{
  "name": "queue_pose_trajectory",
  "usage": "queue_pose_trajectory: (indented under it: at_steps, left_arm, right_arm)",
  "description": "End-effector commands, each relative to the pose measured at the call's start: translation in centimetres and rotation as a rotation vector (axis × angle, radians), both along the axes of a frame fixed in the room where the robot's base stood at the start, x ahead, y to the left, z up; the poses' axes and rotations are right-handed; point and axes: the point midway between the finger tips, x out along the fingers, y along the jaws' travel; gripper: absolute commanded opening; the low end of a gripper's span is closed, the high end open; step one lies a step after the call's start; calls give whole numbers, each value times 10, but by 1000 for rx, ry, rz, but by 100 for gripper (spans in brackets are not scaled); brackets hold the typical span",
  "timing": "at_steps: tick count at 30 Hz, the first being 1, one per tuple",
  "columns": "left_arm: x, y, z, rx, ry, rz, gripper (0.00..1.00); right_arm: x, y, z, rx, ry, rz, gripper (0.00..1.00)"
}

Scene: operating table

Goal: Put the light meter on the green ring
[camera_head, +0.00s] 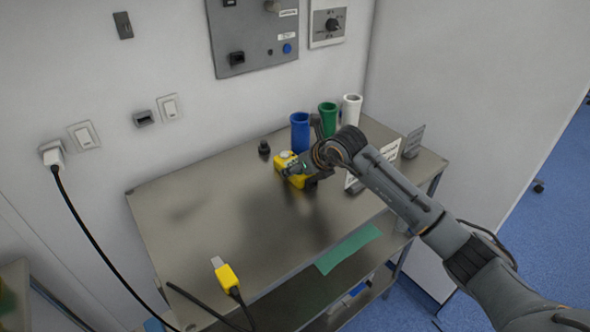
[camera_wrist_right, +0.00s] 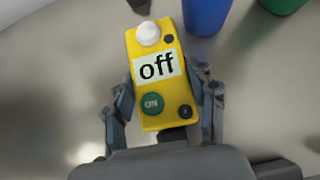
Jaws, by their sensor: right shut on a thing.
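The light meter (camera_head: 290,168) is a yellow box with a white dome, on or just above the metal table. In the right wrist view the light meter (camera_wrist_right: 158,80) shows a display reading "off" and a green ON button. My right gripper (camera_wrist_right: 165,95) is shut on it, one finger on each side. In the head view my right gripper (camera_head: 300,172) reaches it from the right. I see no clear green ring; a green cup (camera_head: 327,118) stands at the back of the table. My left gripper is not in view.
A blue cup (camera_head: 300,133) and a white cup (camera_head: 351,110) flank the green cup. A small black object (camera_head: 264,148) stands left of the meter. Small signs stand on the right. A yellow plug (camera_head: 227,277) with a cable is at the front.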

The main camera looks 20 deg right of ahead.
Motion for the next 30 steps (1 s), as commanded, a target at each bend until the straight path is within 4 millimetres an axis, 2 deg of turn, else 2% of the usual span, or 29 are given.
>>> queue_pose_trajectory:
  at_steps: [1, 2, 11, 14, 18, 20, 26, 30]
  left_arm:
    - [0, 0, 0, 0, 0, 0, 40]
    - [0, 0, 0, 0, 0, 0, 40]
    - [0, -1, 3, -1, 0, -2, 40]
    - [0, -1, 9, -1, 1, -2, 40]
    - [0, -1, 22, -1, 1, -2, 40]
    - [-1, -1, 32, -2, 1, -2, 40]
    - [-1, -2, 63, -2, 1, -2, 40]
    - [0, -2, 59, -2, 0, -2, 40]
  right_arm:
    - [0, 0, 0, 0, 0, 0, 17]
    - [0, 0, 0, 0, 0, 0, 11]
    - [0, 0, 6, -1, 0, -1, 11]
    - [0, 0, 16, 0, -2, -1, 11]
    - [0, -1, 40, -2, -4, 0, 11]
    - [-11, -4, 51, -3, -1, 1, 11]
    - [-49, -15, 99, -4, -4, 1, 11]
    - [-81, -24, 105, -5, -1, 1, 11]
